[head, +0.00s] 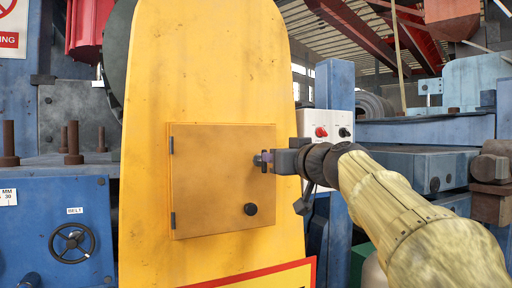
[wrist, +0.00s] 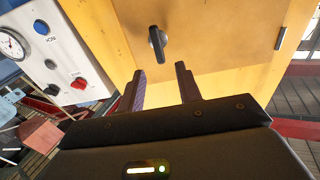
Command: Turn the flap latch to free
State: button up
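The flap (head: 215,180) is a square yellow door on a tall yellow guard, with dark hinges on its left edge. Its latch (head: 250,209) is a small dark knob near the lower right corner. In the wrist view the latch (wrist: 157,38) shows as a black turn handle on a round base, its lever roughly along the picture's vertical. My gripper (head: 262,160) is in front of the flap's right edge, above the latch in the head view. In the wrist view my gripper (wrist: 161,72) is open and empty, its two fingers apart, with the latch beyond the tips and not touched.
A white control box (head: 328,128) with red and black knobs is right of the guard, close to my arm; it also shows in the wrist view (wrist: 58,45). A blue post (head: 335,90) stands there too. A blue machine with a handwheel (head: 72,242) is at left.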

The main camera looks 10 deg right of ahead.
jog(key=p+x, duration=0.3)
jog(key=x, duration=0.4)
jog(key=shift+w+a, duration=0.1)
jog(key=shift+w, duration=0.3)
grip_shut()
